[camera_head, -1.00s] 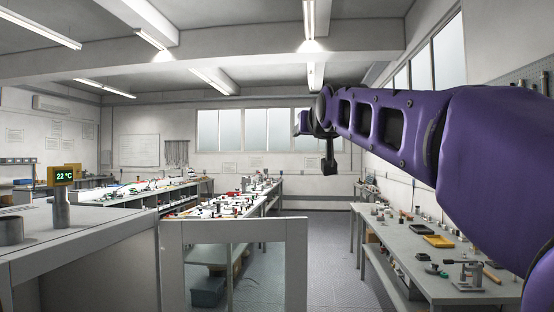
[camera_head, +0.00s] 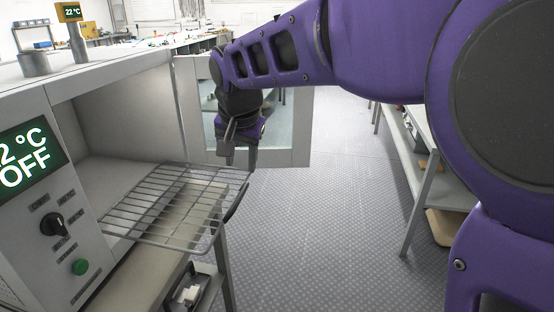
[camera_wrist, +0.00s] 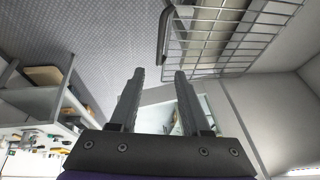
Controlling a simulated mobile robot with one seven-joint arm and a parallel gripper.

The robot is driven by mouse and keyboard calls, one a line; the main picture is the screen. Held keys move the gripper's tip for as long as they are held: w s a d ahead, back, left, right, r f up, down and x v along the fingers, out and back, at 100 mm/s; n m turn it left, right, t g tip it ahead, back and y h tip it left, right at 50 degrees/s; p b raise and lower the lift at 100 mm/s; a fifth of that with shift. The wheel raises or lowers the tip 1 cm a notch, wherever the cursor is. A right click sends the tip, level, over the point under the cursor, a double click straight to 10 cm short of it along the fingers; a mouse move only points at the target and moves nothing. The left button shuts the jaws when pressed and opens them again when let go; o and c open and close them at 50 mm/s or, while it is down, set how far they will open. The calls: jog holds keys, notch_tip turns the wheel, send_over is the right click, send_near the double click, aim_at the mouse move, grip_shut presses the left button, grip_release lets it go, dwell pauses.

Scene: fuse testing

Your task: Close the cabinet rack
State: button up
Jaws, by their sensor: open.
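The cabinet (camera_head: 52,95) is a grey oven-like box at the left in the head view, with its door (camera_head: 297,130) swung open. Its wire rack (camera_head: 165,212) is pulled partly out of the chamber, with a dark handle (camera_head: 237,198) along the front edge. The rack also shows at the top right in the wrist view (camera_wrist: 235,28), with the handle (camera_wrist: 164,35) at its left end. My gripper (camera_head: 240,160) hangs just beyond the rack's far front corner, before the open door. In the wrist view my gripper (camera_wrist: 160,78) has its two fingers apart, with nothing between them.
A control panel with a display (camera_head: 25,160), a knob (camera_head: 52,224) and a green button (camera_head: 80,267) is on the cabinet front. A workbench (camera_head: 425,165) with a lower shelf stands at the right. The floor (camera_head: 320,230) between is clear.

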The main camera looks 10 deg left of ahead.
aim_at(242, 192)
jog(key=b+x, duration=0.1)
jog(key=x, duration=1.1)
jog(key=shift+r, duration=0.1)
jog(key=shift+c, duration=0.2)
grip_shut()
dwell(0.8)
